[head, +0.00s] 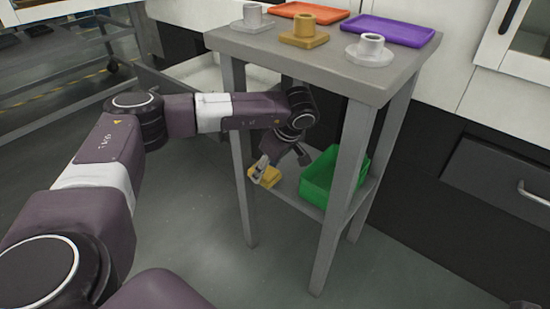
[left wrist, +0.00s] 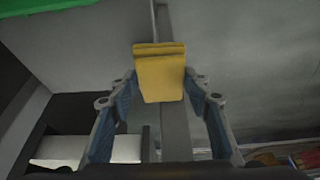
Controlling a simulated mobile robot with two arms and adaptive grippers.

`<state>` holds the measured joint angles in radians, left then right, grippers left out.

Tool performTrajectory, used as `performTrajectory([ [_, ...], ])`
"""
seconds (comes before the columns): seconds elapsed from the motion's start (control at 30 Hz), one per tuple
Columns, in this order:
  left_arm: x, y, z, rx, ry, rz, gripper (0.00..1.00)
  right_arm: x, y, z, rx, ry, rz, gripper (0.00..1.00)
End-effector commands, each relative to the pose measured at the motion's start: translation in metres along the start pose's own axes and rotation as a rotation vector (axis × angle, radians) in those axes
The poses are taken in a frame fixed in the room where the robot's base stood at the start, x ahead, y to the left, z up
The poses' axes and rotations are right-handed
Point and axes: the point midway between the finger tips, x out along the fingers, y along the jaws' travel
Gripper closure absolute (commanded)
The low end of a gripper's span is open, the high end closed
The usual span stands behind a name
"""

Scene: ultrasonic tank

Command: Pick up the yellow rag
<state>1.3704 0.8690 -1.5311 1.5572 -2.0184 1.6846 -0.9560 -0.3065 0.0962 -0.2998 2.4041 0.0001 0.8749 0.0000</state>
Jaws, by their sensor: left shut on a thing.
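The yellow rag (head: 266,178) is a folded, block-like cloth at the front left of the small table's lower shelf. My left gripper (head: 261,170) reaches in under the tabletop and is shut on it. In the left wrist view, the rag (left wrist: 160,75) sits between the two blue-padded fingers of the gripper (left wrist: 159,85), with its far end sticking out past the fingertips. I cannot tell whether the rag still touches the shelf. My right gripper is not in view.
A green bin (head: 333,181) stands on the lower shelf (head: 291,184), right of the rag. Table legs (head: 345,190) and the tabletop (head: 330,62) hem in my arm. Cups, an orange tray (head: 310,12) and a purple tray (head: 388,30) sit on top. The floor in front is clear.

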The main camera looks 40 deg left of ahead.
Motion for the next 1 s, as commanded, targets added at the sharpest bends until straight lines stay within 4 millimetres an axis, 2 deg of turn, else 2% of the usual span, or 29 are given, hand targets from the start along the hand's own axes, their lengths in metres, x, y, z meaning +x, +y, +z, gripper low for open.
performTrajectory([
  [0.3,-0.001,-0.051,-0.003,0.001,0.001,-0.002,0.80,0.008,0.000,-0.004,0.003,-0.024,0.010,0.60],
  [0.6,0.000,-0.093,-0.004,0.000,0.000,-0.001,0.80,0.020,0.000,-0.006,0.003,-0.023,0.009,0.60],
  [0.8,0.001,-0.111,-0.004,0.000,0.000,0.001,0.80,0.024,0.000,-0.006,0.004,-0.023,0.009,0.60],
  [1.0,0.001,-0.117,-0.004,-0.001,0.000,0.002,0.80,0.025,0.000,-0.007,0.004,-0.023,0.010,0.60],
])
